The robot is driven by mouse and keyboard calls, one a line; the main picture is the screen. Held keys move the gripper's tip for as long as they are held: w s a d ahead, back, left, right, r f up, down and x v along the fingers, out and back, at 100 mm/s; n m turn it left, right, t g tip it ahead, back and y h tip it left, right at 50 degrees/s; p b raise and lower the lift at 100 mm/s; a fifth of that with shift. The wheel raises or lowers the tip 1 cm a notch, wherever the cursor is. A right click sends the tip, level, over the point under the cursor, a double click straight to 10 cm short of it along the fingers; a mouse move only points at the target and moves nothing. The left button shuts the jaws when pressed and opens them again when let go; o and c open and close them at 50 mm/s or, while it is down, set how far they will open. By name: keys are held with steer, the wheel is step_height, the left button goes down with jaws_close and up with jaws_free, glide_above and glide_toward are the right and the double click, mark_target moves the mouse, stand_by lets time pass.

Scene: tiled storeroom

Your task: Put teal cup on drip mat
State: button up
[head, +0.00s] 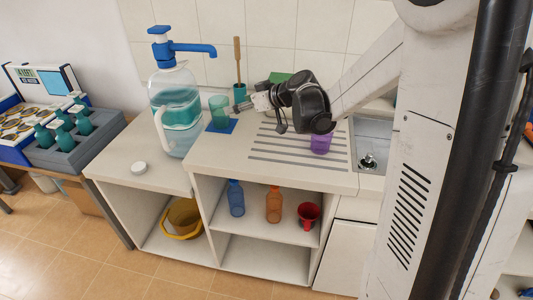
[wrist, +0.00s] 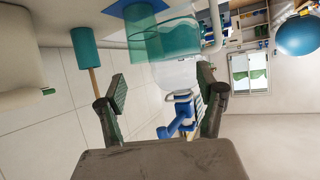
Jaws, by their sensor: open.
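The translucent teal cup (head: 219,108) stands upright on the blue drip mat (head: 229,128), on the counter just right of the big water jug. My gripper (head: 241,106) is open and just right of the cup, apart from it, with nothing between its fingers. In the wrist view, which is turned over, the open fingers of my gripper (wrist: 160,95) point toward the jug. The teal cup (wrist: 141,32) shows above them there, with the blue mat (wrist: 114,7) at the top edge.
The jug (head: 177,110) with its blue pump is close left of the cup. A teal holder (head: 240,92) with a wooden-handled tool stands behind my gripper. A purple cup (head: 320,146) stands on the grooved drainer beside the sink (head: 371,145). The front counter is clear except for a white lid (head: 139,168).

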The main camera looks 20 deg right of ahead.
steer(key=s+a+r+m+g+h, duration=0.1)
steer(key=s+a+r, duration=0.15)
steer(key=s, duration=0.65)
steer(key=s+a+r+m+g+h, duration=0.1)
steer(key=s+a+m+g+h, duration=0.15)
steer(key=s, duration=0.65)
steer(key=s+d+f+m+h, duration=0.1)
steer(key=s+f+m+h, duration=0.1)
steer(key=s, duration=1.4)
steer(key=shift+s+f+h, duration=0.15)
steer(key=shift+s+h, duration=0.1)
steer(key=shift+h, duration=0.3)
